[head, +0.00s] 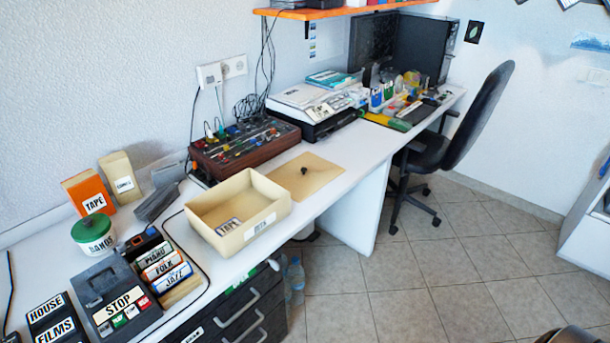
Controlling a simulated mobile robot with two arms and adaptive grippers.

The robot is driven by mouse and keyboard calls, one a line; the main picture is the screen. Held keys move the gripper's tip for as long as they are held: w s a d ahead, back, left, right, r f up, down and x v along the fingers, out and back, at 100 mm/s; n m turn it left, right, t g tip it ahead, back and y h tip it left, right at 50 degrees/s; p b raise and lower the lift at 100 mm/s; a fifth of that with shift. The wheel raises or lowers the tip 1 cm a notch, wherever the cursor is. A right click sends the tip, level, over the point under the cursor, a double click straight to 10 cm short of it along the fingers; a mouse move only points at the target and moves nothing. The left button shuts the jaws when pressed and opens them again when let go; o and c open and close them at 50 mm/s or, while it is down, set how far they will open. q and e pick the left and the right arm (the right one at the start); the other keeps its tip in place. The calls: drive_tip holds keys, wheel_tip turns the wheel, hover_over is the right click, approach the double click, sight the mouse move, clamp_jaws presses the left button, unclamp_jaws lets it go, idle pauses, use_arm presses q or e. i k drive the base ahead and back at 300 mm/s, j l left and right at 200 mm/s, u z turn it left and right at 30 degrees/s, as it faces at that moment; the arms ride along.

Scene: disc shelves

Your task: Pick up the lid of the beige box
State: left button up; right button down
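The beige box (228,242) stands open on the white desk, near its front edge. A small labelled block (229,226) lies inside it, and a white label is on its front wall. The lid (318,167) is a flat beige square with a small dark knob (304,170) in its middle. It lies flat on the desk just behind and to the right of the box, apart from it or nearly touching; I cannot tell which.
Labelled cases (122,296) and a green-lidded tub (94,236) fill the left. Bare desk lies right of the lid. An office chair (450,150) stands at the right.

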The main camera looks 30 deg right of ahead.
sight(303, 175)
drive_tip(key=i+l+u, duration=0.1)
drive_tip(key=l, duration=0.25)
drive_tip(key=i+l, duration=0.25)
drive_tip(key=i+l+u, duration=0.15)
drive_tip(key=l, duration=0.3)
drive_tip(key=i+l+u, duration=0.1)
drive_tip(key=l, duration=0.25)
